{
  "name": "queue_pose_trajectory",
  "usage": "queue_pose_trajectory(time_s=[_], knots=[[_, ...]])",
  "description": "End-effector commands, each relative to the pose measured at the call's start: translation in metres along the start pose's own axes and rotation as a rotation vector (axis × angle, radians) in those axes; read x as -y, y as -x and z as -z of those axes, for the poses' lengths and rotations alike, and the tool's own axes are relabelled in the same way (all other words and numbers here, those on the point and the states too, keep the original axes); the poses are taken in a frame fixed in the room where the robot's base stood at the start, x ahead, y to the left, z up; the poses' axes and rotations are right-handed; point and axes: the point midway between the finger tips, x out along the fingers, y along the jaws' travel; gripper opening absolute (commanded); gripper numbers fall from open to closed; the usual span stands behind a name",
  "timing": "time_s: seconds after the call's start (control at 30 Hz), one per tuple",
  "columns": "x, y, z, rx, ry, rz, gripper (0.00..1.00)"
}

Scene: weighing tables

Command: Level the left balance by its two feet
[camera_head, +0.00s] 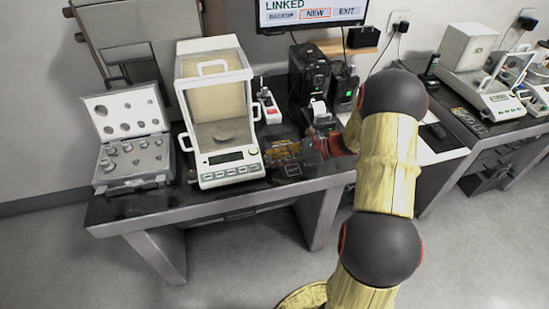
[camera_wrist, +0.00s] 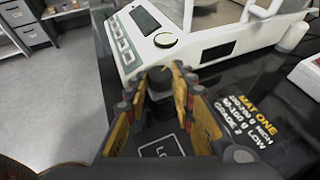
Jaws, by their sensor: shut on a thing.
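The left balance (camera_head: 230,168) is a white unit with a glass draft shield, a front display and a row of keys. It also fills the top of the wrist view (camera_wrist: 190,52). My gripper (camera_head: 276,150) is at its right front corner. In the wrist view, my gripper (camera_wrist: 160,76) has its yellow-and-dark fingers closed around a dark round foot (camera_wrist: 159,82) below that corner. A small round disc (camera_wrist: 165,40), perhaps the level bubble, shows on the balance's top; its bubble is too small to read. The other foot cannot be made out.
An open weight case (camera_head: 133,165) stands left of the balance. Black boxes (camera_head: 309,75) and a red-and-white device (camera_head: 268,105) stand behind and right. A lettered dark mat (camera_wrist: 250,130) lies beside my fingers. Another balance (camera_head: 470,75) is on the right table.

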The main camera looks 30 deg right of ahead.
Motion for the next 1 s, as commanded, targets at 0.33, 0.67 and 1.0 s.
queue_pose_trajectory(time_s=[0.33,0.67,1.0], knots=[[0.0002,0.0,-0.0002,0.0,0.002,-0.007,0.0],[0.0043,0.0005,-0.0028,0.0,0.055,-0.137,0.0],[0.0097,-0.0012,-0.0026,0.0,0.143,-0.345,0.0]])
